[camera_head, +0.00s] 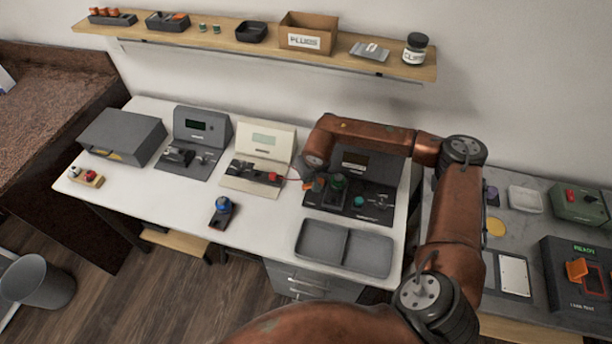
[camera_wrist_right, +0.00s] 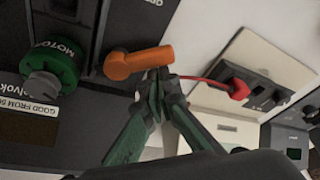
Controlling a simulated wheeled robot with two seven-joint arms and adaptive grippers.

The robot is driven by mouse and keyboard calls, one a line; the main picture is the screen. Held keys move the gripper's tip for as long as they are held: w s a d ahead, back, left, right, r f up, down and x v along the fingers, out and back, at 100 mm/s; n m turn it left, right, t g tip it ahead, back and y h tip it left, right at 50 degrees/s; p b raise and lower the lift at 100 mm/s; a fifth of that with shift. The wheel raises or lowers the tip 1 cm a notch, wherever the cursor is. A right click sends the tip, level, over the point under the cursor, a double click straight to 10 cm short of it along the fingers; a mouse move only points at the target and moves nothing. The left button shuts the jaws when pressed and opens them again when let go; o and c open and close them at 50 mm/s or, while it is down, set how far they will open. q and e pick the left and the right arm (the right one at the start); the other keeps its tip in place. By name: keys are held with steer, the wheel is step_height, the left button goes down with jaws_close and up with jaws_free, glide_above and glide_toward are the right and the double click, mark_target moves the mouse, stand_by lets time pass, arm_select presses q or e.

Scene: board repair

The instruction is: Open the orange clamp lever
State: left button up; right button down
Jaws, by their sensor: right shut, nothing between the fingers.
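The orange clamp lever (camera_head: 308,185) shows on the left side of the dark motor test unit (camera_head: 345,209), below my right wrist. In the right wrist view the lever (camera_wrist_right: 137,62) is a short orange bar with a rounded end, lying across the corner of the unit. My right gripper (camera_wrist_right: 159,82) is shut and empty. Its green fingertips are right at the lever's lower edge in that view; I cannot tell if they touch it. A dark green knob (camera_wrist_right: 50,70) marked MOTOR stands beside the lever. My left gripper is not in view.
A cream tester (camera_wrist_right: 255,70) with a red plug (camera_wrist_right: 238,89) and lead stands beside the motor unit. A grey two-part tray (camera_head: 344,248) lies in front. A blue-topped part (camera_head: 222,205) sits on the white bench. A shelf (camera_head: 255,48) runs above the bench.

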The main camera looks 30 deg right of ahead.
steer(key=shift+s+a, duration=0.3)
steer(key=shift+s, duration=0.3)
steer(key=shift+s+n+y, duration=0.3)
steer(key=shift+s+n, duration=0.05)
steer(key=shift+n, duration=0.35)
steer(key=shift+s+a, duration=0.1)
steer(key=shift+s, duration=0.3)
steer(key=shift+b, duration=0.3)
steer(key=shift+w+d, duration=0.45)
steer(key=shift+d, duration=0.25)
steer(key=shift+b, duration=0.3)
